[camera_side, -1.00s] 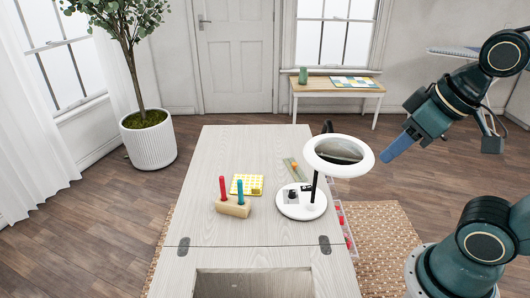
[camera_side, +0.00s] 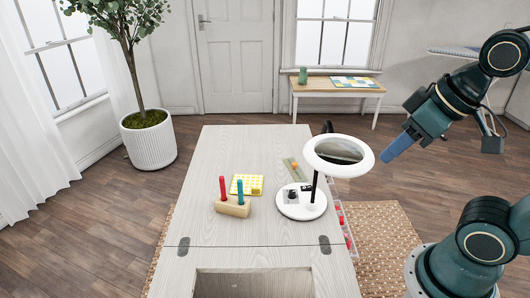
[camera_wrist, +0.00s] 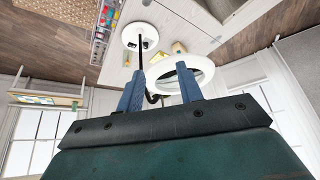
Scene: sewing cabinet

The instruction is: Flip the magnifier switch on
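The magnifier stands on the sewing cabinet, with a white ring head (camera_side: 338,169) on a dark post above a round white base (camera_side: 301,212). A small black part (camera_side: 307,187) and a grey square part (camera_side: 291,196) sit on the base; I cannot tell which is the switch or its position. My gripper (camera_side: 386,157) is in the air right of the ring head, apart from it. In the wrist view, the two blue fingers of my gripper (camera_wrist: 160,70) are apart with nothing held. The white base (camera_wrist: 139,28) and ring head (camera_wrist: 205,66) show beyond them.
An open drawer (camera_side: 345,232) juts out at the right. The far left top is clear.

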